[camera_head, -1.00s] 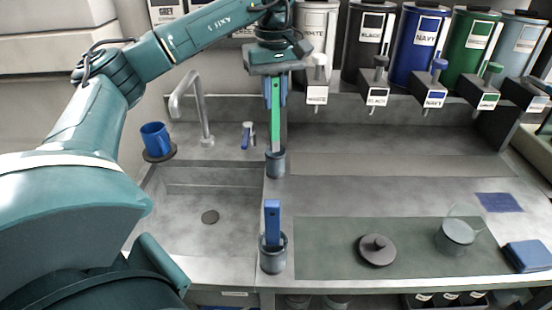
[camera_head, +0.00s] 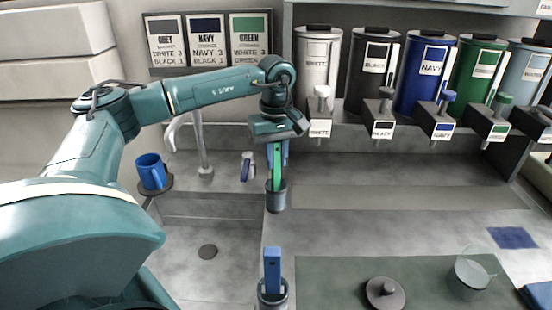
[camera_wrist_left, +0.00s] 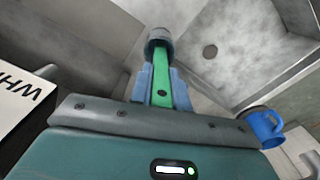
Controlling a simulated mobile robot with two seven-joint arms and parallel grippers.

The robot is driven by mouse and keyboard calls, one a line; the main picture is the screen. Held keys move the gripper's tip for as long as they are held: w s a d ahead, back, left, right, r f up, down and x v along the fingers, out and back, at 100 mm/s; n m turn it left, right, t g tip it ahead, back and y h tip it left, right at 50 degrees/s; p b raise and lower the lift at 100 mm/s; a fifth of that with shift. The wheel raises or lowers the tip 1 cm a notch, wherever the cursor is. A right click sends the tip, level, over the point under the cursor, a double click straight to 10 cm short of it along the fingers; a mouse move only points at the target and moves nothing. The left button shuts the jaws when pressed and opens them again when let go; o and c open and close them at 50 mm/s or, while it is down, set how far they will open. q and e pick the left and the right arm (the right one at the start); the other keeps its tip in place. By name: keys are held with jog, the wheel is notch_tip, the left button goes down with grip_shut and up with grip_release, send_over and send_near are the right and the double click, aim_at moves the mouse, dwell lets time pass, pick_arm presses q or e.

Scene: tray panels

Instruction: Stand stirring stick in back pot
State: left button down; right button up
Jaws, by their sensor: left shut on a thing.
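The green stirring stick (camera_head: 276,172) stands upright with its lower end inside the dark grey back pot (camera_head: 276,200). My left gripper (camera_head: 277,160) is above the pot, shut on the upper part of the stick. In the left wrist view, the green stick (camera_wrist_left: 161,88) runs between the blue fingers (camera_wrist_left: 162,92) into the pot (camera_wrist_left: 159,37). The pot hides the stick's lower end. The front pot (camera_head: 272,297) holds a blue stick (camera_head: 272,268). My right gripper is not in view.
A faucet (camera_head: 202,145) and a blue mug (camera_head: 151,170) on a round stand are at the left. Paint dispensers (camera_head: 317,62) line the back. A round dark lid (camera_head: 385,292) and a clear cup (camera_head: 474,272) are at the front right. The counter right of the back pot is clear.

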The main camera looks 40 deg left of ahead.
pick_arm(q)
jog(key=shift+f, duration=0.35)
jog(key=shift+f, duration=0.15)
jog(key=c, duration=1.3)
grip_release()
notch_tip(320, 180, up, 12)
jog(key=shift+r, duration=0.2)
